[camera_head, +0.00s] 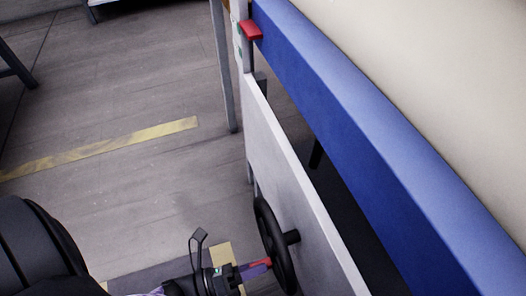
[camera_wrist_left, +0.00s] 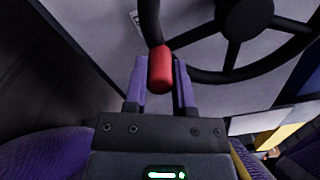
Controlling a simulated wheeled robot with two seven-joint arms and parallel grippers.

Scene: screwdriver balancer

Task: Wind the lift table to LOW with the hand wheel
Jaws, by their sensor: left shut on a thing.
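The black hand wheel (camera_head: 271,233) stands on the side of a white panel (camera_head: 280,165) in the head view. It also shows at the top of the left wrist view (camera_wrist_left: 240,22), with its spokes and hub. My left gripper (camera_head: 258,268) is shut on the wheel's red handle (camera_wrist_left: 161,70), which sits between the purple fingers (camera_wrist_left: 160,85). The lift table's long blue side (camera_head: 350,120) and cream top (camera_head: 430,60) fill the right. A red pointer (camera_head: 251,29) sits by a white post at the table's far end; any LOW mark is unreadable. My right gripper is out of view.
The grey floor (camera_head: 110,110) to the left is mostly clear, with a yellow tape strip (camera_head: 110,147) on it. A grey leg (camera_head: 223,70) stands beside the white post. Dark furniture legs (camera_head: 15,65) show at the far left.

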